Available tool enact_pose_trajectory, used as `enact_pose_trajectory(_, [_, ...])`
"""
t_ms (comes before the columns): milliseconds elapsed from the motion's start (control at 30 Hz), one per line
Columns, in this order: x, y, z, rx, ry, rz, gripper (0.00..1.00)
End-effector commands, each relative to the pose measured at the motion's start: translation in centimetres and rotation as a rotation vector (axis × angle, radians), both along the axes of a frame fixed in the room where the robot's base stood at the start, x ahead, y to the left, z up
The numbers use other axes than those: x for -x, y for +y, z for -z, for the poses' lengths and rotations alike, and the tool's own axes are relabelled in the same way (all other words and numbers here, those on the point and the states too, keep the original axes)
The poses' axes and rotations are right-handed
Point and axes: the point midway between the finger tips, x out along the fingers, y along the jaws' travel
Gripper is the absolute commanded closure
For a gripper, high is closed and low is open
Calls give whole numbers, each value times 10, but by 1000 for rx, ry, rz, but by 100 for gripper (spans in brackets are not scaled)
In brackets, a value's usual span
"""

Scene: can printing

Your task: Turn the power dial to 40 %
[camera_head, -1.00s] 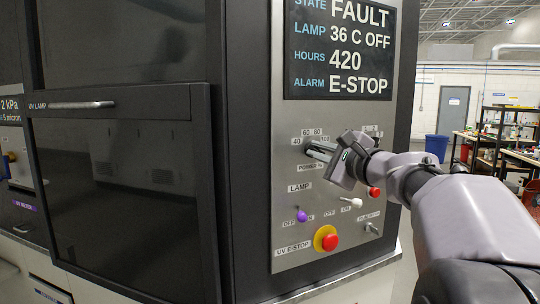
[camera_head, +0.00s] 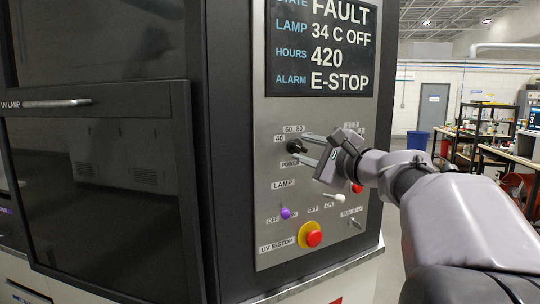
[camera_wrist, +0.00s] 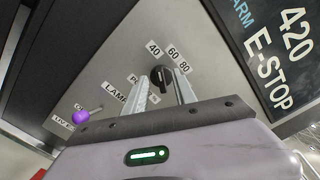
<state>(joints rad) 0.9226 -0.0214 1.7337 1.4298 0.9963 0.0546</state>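The power dial (camera_head: 294,146) is a black knob on the grey control panel (camera_head: 272,118), with labels 40, 60 and 80 over it. In the wrist view the dial (camera_wrist: 160,76) shows between the tips of my two fingers, with a pale mark on its face. Its exact setting is too small to read surely. My gripper (camera_head: 302,149) is open, its two long metal fingers apart and pointing at the dial. In the wrist view, my gripper (camera_wrist: 160,88) has a gap on both sides of the dial. I cannot tell whether the tips reach around it or stop just short.
Below the dial are a purple-tipped lamp switch (camera_head: 286,212), a white-tipped switch (camera_head: 338,197), a red button (camera_head: 356,187) and a red E-stop (camera_head: 314,238) on a yellow base. The display (camera_head: 320,50) reads FAULT, 34 C OFF, E-STOP. Open floor and benches lie right.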

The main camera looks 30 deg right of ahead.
Motion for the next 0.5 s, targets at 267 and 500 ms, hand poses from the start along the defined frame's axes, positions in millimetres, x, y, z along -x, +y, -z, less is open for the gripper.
enact_pose_trajectory(267, [87, 5, -1, 1, 0, 8, 67])
enact_pose_trajectory(500, [141, 10, -1, 1, 0, 4, 67])
